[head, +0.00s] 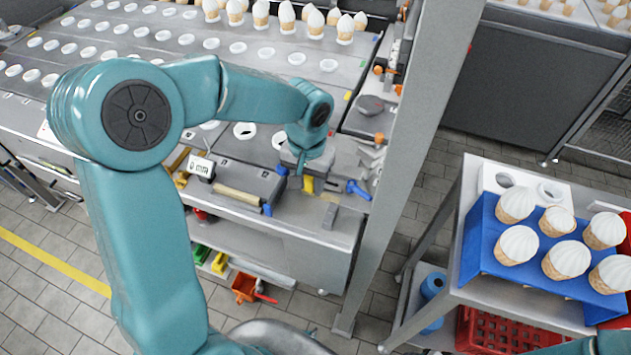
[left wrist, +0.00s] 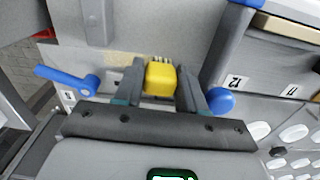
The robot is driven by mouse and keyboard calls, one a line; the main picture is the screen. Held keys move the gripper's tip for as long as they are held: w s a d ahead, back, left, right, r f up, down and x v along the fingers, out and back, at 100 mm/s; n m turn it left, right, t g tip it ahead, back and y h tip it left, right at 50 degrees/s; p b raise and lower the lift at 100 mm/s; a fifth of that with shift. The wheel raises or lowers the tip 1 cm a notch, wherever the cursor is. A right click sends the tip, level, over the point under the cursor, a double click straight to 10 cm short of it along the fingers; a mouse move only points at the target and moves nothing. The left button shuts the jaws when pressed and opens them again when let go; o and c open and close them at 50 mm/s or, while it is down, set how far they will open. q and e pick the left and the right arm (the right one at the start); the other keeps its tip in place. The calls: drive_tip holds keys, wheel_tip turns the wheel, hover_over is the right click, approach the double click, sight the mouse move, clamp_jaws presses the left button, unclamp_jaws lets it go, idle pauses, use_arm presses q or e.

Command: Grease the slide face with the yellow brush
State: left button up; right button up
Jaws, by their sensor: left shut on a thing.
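My left gripper (head: 303,172) is over the machine's near end, with its fingers pointing down. In the left wrist view the gripper (left wrist: 162,92) is shut on the yellow brush (left wrist: 160,78), which sits between its two dark fingers. Pale bristles show at the brush's far edge. The brush also shows as a small yellow block (head: 308,185) under the gripper in the head view. A grey metal surface (left wrist: 150,30) lies beyond the bristles; I cannot tell whether they touch it or which part is the slide face. My right gripper is not in view.
A blue handle (head: 357,190) stands right of the brush; it also shows in the wrist view (left wrist: 70,80). A wooden-topped bar (head: 237,195) lies left. A grey post (head: 405,170) rises to the right. A cart holds a blue tray (head: 480,240) of cones.

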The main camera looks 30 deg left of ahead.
use_arm(q)
drive_tip(key=shift+w, duration=0.1)
drive_tip(key=shift+d, duration=0.15)
drive_tip(key=shift+w+d+f+b, duration=0.15)
drive_tip(key=shift+w+d, duration=0.15)
drive_tip(key=shift+d, duration=0.9)
drive_tip(key=shift+w+d+r+b, duration=0.1)
drive_tip(key=shift+w+d, duration=0.15)
drive_tip(key=shift+d, duration=1)
drive_tip(key=shift+w+d+f+b, duration=0.15)
drive_tip(key=shift+w+d, duration=0.15)
drive_tip(key=shift+d, duration=0.9)
drive_tip(key=shift+d+r, duration=0.2)
drive_tip(key=shift+s+a, duration=0.3)
drive_tip(key=shift+a, duration=1.05)
drive_tip(key=shift+s+a, duration=0.3)
drive_tip(key=shift+a, duration=1.05)
drive_tip(key=shift+s+a, duration=0.3)
drive_tip(key=shift+a, duration=1.05)
drive_tip(key=shift+r+p, duration=2)
drive_tip(key=shift+r, duration=1)
